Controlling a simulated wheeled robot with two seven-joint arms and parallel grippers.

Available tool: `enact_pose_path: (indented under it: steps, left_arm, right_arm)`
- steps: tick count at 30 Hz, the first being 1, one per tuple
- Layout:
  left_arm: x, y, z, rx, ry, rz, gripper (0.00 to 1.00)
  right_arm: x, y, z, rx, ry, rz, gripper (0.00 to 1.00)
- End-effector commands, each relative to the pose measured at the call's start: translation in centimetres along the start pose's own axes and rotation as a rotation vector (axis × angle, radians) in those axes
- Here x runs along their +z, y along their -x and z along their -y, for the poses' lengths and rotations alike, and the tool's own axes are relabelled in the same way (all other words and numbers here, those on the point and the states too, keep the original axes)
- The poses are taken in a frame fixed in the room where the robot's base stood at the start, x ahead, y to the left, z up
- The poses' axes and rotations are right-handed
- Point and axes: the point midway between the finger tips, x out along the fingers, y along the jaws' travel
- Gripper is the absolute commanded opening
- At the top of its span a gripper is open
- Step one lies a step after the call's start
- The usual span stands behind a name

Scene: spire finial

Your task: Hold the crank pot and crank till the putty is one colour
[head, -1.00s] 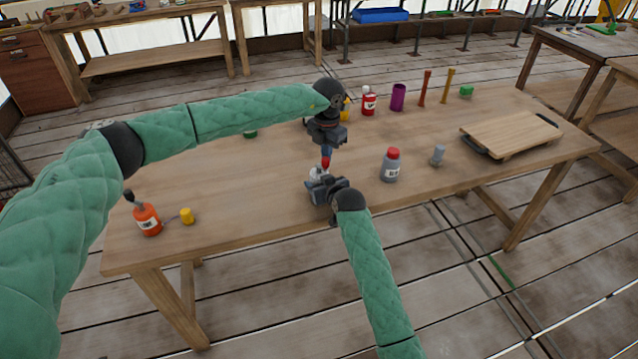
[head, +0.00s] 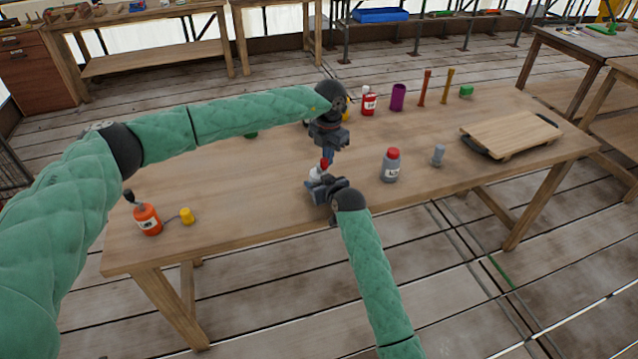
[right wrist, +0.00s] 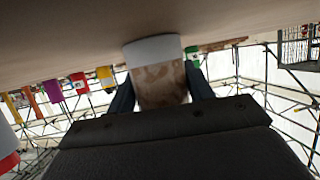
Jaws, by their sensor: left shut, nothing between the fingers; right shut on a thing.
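The crank pot (head: 315,172) is a small pale pot with a red knob (head: 324,163) on top, low over the table's middle. My right gripper (head: 320,185) is shut on it and hides most of it. In the right wrist view the pot (right wrist: 160,80) sits between the two fingers; its wall shows blotchy pale and brown putty, not one even colour. My left gripper (head: 328,153) is shut with nothing in it, pointing down right at the red knob. Whether its fingertips touch the knob I cannot tell.
A grey bottle with a red cap (head: 391,166) and a small grey piece (head: 438,155) stand to the right. An orange crank-topped pot (head: 147,219) and a yellow piece (head: 187,216) are at front left. A wooden board (head: 510,135) lies at right. The table's front middle is clear.

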Motion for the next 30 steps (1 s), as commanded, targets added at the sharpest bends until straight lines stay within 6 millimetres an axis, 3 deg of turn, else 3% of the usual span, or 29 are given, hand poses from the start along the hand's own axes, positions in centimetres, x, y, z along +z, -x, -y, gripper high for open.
enact_pose_path:
  steps: [30]
  left_arm:
    - [-0.61,-0.01,0.55,0.0,0.0,0.0,0.0]
  right_arm:
    - [0.03,0.0,-0.03,0.0,0.0,0.0,0.26]
